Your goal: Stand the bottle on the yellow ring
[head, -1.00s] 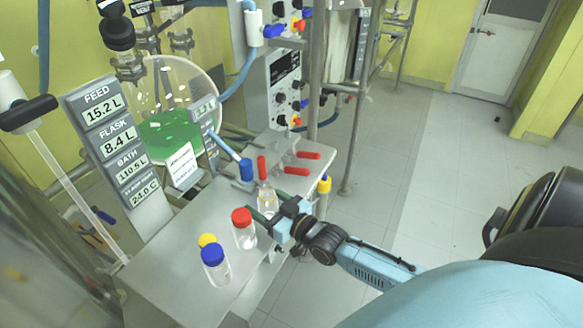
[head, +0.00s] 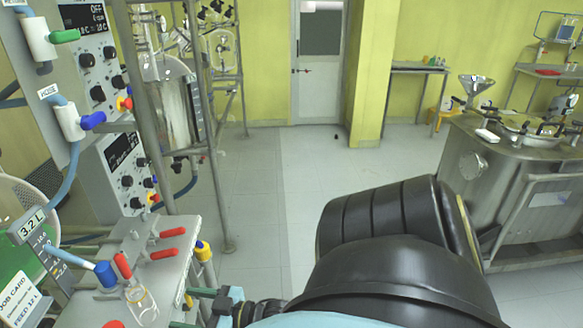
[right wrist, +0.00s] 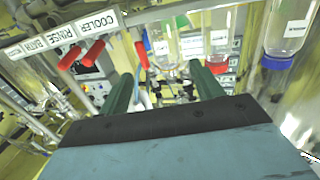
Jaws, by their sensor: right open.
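A clear, uncapped glass bottle (head: 141,305) stands on the grey bench top at the lower left of the head view. My right gripper (head: 187,308) is open to its right, by the bench edge, apart from it. In the right wrist view the green fingers (right wrist: 163,88) are spread with nothing gripped. I cannot make out the yellow ring in these views. My left gripper is out of view.
Red-handled valves (head: 163,254) and a yellow-topped fitting (head: 203,251) sit along the bench edge behind the bottle. A blue-tipped hose (head: 104,273) lies to its left. A steel vessel (head: 520,190) stands at the right. The floor (head: 285,185) between is clear.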

